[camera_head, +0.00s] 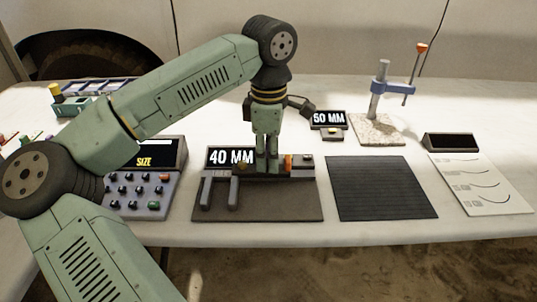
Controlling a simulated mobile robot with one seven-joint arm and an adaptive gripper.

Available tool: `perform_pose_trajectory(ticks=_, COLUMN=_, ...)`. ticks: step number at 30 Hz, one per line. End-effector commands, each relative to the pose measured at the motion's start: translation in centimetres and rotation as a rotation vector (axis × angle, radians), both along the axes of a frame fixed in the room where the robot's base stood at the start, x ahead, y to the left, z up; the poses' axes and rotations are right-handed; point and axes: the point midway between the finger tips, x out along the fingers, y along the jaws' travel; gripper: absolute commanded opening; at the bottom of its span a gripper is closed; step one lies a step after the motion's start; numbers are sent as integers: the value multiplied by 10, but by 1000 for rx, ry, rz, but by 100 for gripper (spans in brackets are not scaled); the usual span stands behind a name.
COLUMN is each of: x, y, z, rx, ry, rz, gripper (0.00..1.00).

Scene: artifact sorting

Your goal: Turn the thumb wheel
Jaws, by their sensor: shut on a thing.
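A caliper-like gauge (233,190) stands on a dark mat (285,205) on the table, with two upright grey jaws at its left. Its display (231,157) behind reads "40 MM". My gripper (267,168) points straight down at the gauge's bar, right of the jaws. Its fingers are shut on a small part there, which looks to be the thumb wheel; the fingers hide most of it. An orange piece (289,162) shows on the bar just right of the fingers, and a small yellow knob (242,165) to their left.
A keypad console (148,190) marked "SIZE" stands left, partly behind my arm. A second display (327,119) reads "50 MM". A stand with a stone base (376,129), a black ribbed mat (381,187) and a white sheet (480,184) lie right.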

Motion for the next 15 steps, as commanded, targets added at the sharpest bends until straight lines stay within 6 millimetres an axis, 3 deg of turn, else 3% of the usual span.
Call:
perform_pose_trajectory(ticks=14, x=1, y=-3, z=1, rx=-9, ry=-7, rz=-3, gripper=0)
perform_pose_trajectory(ticks=15, x=1, y=-3, z=1, rx=-9, ry=-7, rz=-3, gripper=22)
